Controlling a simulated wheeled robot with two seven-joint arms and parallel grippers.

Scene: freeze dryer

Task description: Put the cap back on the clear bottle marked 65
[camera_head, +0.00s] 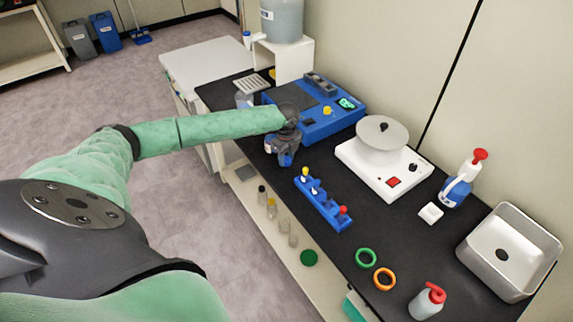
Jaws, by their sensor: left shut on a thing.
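My left gripper (283,152) points down over the front edge of the black counter, in front of the blue device. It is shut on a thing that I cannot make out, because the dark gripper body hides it. A clear bottle-like vessel (243,100) stands on the counter just left of and behind my left wrist, partly hidden by it. Its marking is too small to read, so I cannot tell whether it is the one marked 65. No loose cap can be made out for certain. My right gripper is not in view.
A blue device (335,118), a white hotplate-like unit (385,165), a blue rack (323,204) with small coloured tops, a spray bottle (458,185), a metal sink (508,252), green ring (366,258) and orange ring (385,279) share the counter. Bottles stand on the shelf below.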

